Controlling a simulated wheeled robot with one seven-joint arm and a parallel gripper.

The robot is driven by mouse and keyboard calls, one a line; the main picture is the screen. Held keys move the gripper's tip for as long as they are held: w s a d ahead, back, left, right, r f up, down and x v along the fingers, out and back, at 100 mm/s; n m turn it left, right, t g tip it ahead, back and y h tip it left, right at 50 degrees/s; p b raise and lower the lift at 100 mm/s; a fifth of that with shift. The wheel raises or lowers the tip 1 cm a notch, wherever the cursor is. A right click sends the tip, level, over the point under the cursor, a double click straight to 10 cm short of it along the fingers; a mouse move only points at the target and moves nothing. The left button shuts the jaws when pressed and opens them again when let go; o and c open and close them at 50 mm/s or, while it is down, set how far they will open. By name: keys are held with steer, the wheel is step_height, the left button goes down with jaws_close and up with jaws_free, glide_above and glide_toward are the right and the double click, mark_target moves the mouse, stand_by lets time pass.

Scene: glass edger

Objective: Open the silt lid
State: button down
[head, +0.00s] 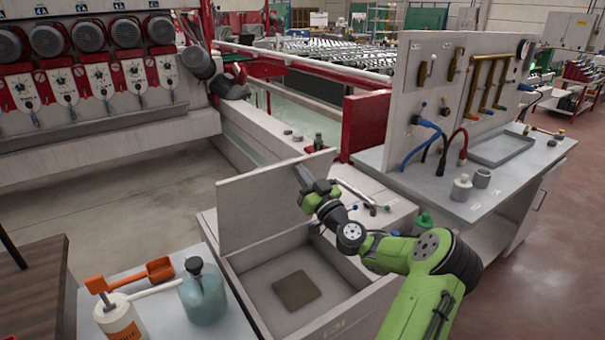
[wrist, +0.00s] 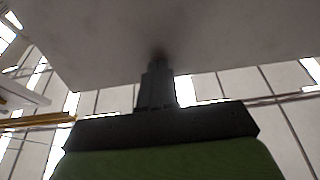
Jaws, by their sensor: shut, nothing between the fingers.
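The silt lid (head: 262,200) is a flat light-grey panel standing raised, nearly upright, at the back left of the open silt box (head: 362,312). Inside the box a brown square patch (head: 296,290) lies on the floor. My gripper (head: 302,176) is at the lid's right part, on the side facing the box, its fingers shut with nothing between them. In the wrist view the shut fingers (wrist: 157,80) point at the lid's broad grey face (wrist: 190,35), and their tips appear against or very close to it. Whether they touch is unclear.
A side table at lower left holds a white bottle (head: 121,318), a teal jug (head: 202,291) and an orange scoop (head: 159,270). A grey bench with a hose panel (head: 440,100) stands right. Red-framed machinery (head: 366,125) is behind the box.

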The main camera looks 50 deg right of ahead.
steer(key=shift+g+y, duration=0.4)
steer(key=shift+g, duration=0.2)
steer(key=w+r+p, duration=0.1)
steer(key=w+p, duration=0.1)
steer(key=p, duration=0.1)
steer(key=w+d+r+p, duration=0.1)
steer(key=w+p, duration=0.1)
steer(key=shift+r, duration=0.35)
steer(key=w+d+g+p, duration=0.2)
steer(key=w+p, duration=0.2)
steer(key=w, duration=0.2)
steer(key=shift+r, duration=0.2)
